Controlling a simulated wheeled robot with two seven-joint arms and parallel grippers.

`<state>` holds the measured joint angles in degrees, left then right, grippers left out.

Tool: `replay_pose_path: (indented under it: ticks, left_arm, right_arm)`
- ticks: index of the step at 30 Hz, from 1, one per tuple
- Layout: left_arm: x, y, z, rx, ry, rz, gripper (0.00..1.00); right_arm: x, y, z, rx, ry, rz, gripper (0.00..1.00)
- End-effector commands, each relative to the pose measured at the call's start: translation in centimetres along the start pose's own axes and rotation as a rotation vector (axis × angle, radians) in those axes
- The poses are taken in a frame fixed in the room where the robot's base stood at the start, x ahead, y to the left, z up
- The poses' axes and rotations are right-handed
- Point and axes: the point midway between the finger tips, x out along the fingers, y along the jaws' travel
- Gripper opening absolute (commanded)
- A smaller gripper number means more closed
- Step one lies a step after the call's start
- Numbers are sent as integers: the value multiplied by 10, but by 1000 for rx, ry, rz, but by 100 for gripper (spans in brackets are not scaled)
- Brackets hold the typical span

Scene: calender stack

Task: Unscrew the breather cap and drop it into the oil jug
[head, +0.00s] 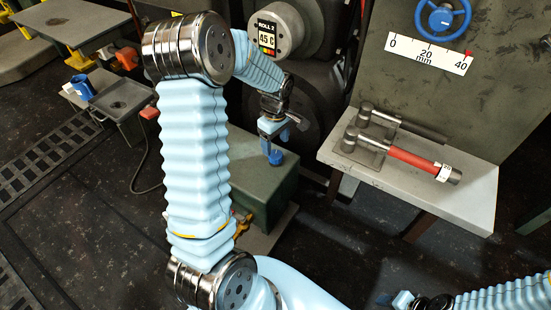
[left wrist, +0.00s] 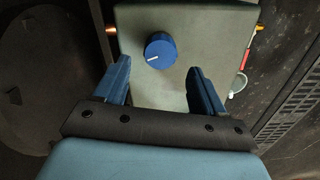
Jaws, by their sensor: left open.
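The breather cap (head: 276,158) is a blue round knob on top of a grey-green box (head: 262,185). In the left wrist view the cap (left wrist: 160,50) has a white mark line and sits upright on the box top. My left gripper (left wrist: 160,68) is open and empty, its two blue fingers on either side of the line to the cap, not touching it. In the head view the left gripper (head: 271,140) points down just above the cap. A blue jug (head: 82,87), likely the oil jug, stands at the far left. My right gripper (head: 403,299) shows partly at the bottom edge.
A grey stand (head: 122,102) is near the jug. Dark floor lies open at lower left.

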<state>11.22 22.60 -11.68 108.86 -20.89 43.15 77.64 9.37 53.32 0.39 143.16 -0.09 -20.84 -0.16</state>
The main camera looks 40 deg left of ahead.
Motion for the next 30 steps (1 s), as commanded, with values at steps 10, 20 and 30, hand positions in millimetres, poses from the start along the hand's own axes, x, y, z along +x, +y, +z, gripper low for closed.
replay_pose_path:
  ticks: [10, 20, 30]
  left_arm:
    - [53, 0, 1, -19, -1, -3, 70]
    - [70, 0, 1, -21, -1, -2, 70]
    - [69, 0, 1, -22, -1, -2, 61]
  right_arm:
    - [34, 20, -4, 11, 11, 10, 43]
    - [44, 22, -3, 9, 7, 6, 43]
    - [44, 22, -2, 9, 6, 6, 43]
